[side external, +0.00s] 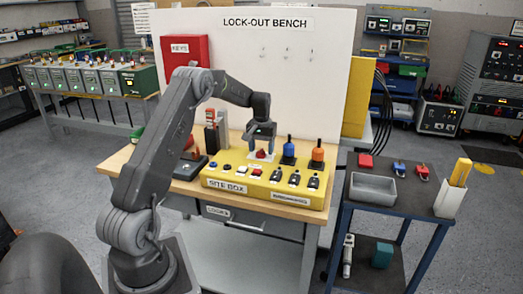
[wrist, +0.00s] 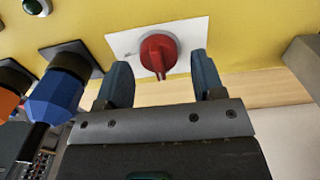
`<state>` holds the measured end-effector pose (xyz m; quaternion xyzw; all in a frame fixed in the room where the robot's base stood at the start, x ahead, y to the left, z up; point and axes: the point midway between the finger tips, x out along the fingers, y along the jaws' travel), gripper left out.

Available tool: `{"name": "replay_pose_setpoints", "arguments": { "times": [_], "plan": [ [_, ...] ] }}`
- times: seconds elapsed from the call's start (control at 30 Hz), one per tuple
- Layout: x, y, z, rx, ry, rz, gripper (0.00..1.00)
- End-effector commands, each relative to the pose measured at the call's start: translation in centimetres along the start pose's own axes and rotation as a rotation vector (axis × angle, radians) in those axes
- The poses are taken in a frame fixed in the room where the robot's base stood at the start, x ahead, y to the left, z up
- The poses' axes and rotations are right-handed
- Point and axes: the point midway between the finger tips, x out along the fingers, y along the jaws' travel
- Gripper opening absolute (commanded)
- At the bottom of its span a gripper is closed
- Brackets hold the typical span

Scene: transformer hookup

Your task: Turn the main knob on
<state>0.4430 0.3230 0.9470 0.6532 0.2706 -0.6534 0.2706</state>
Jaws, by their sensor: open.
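The main knob is a red rotary knob (wrist: 158,52) on a white square plate (wrist: 122,44) on the yellow site box. In the wrist view its grip ridge runs nearly up and down, leaning slightly. In the side external view the red knob (side external: 262,154) shows small under my gripper (side external: 262,146). My gripper also shows in the wrist view (wrist: 163,75), open, with one finger to each side of the knob and apart from it. Nothing is between the fingertips except the view of the knob. The plate's markings are too small to read.
The yellow site box (side external: 226,187) stands on a wooden bench. A blue connector (side external: 288,150) and an orange connector (side external: 317,152) stand upright right of the knob. Several black switches line the box front. A grey tray (side external: 373,188) sits on the cart at right.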

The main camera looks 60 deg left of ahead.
Motion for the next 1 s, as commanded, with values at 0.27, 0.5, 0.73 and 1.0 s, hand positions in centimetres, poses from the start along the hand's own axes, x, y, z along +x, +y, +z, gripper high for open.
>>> {"name": "replay_pose_setpoints", "arguments": {
  "times": [0.27,0.5,0.73,1.0],
  "plan": [
    [0.96,0.00,0.02,0.000,0.000,0.000,0.62],
    [0.94,0.00,0.02,0.000,0.000,0.000,0.54],
    [0.92,0.00,0.01,0.000,0.000,0.000,0.32],
    [0.91,0.00,0.01,0.002,0.001,0.000,0.16]
  ]
}}
